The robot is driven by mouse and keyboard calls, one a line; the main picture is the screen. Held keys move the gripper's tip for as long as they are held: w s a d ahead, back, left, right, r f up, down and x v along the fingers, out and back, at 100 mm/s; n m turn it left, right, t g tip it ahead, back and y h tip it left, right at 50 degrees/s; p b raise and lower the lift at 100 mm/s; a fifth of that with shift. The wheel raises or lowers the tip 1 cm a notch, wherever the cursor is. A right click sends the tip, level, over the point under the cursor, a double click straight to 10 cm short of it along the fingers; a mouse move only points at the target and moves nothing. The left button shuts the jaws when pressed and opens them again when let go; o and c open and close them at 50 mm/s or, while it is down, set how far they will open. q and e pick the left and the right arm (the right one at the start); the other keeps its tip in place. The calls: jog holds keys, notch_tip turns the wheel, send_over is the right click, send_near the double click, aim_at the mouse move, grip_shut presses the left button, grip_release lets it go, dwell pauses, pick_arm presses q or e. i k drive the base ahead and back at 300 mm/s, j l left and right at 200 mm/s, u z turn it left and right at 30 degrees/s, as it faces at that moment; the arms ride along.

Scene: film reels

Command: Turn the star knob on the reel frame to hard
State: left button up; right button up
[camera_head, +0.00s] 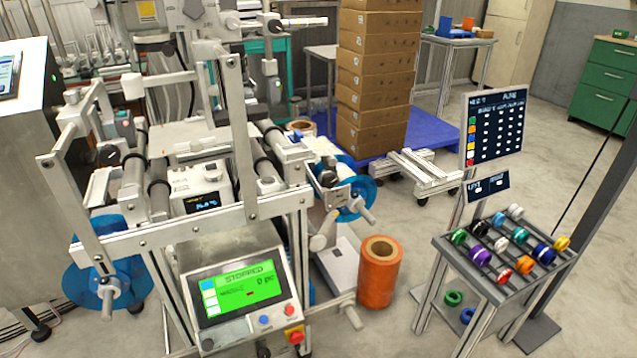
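The reel frame (190,228) is a pale metal machine frame with rollers, filling the left and middle of the head view. A small dark knob (107,157) sits on its left side, and another dark knob (328,178) sits on its right side near a blue reel (356,196). I cannot tell which of these is the star knob. No hard or soft marking is readable, so the knob's setting cannot be told. A control panel (240,290) on the front has a green screen reading "STOPPED". Neither of my grippers can be made out in this view.
An orange roll (379,272) stands on the floor right of the frame. A rack of coloured spools (445,243) stands at the right, below a dark chart board (494,127). Stacked cardboard boxes (371,90) stand behind on a blue pallet (428,128). Open floor lies between boxes and rack.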

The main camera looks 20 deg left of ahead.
aim_at(328, 180)
jog(key=i+l+u, duration=0.1)
jog(key=u, duration=0.85)
jog(key=l+u, duration=0.2)
jog(key=u, duration=0.3)
jog(key=i+l+u, duration=0.1)
jog(key=u, duration=0.35)
jog(key=l+u, duration=0.2)
jog(key=l, duration=0.3)
jog(key=k+l+u, duration=0.1)
jog(key=l+u, duration=0.15)
jog(key=l, duration=0.25)
jog(key=k+l+u, duration=0.2)
jog(key=l, duration=0.25)
jog(key=l+u, duration=0.25)
jog(key=l, duration=0.25)
jog(key=k+l, duration=0.1)
jog(key=l, duration=0.15)
jog(key=k+l, duration=0.1)
jog(key=l, duration=0.1)
